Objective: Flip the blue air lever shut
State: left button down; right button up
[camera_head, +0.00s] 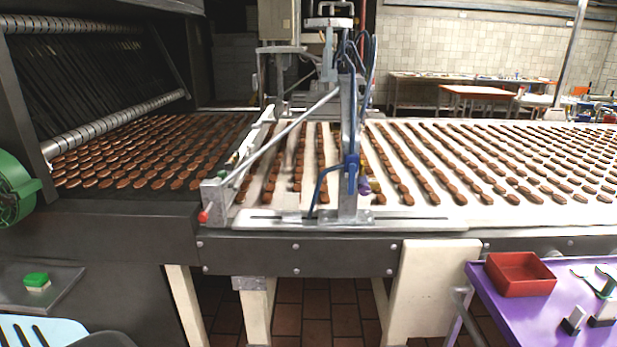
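A blue lever (322,186) sits low on an upright metal post (348,150) at the near edge of the conveyor. It joins a blue fitting at the post, reaches left and bends downward. Blue hoses (367,65) run up along the post above it. I cannot tell from this view whether the valve is open or shut.
A conveyor (480,215) carries rows of brown biscuits. A slanted rod ends near a red knob (203,217) left of the post. A purple cart (490,300) with a red tray (519,282) stands front right. A green wheel (14,190) is at far left.

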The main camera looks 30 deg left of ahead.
aim_at(350, 191)
jog(key=u, duration=0.8)
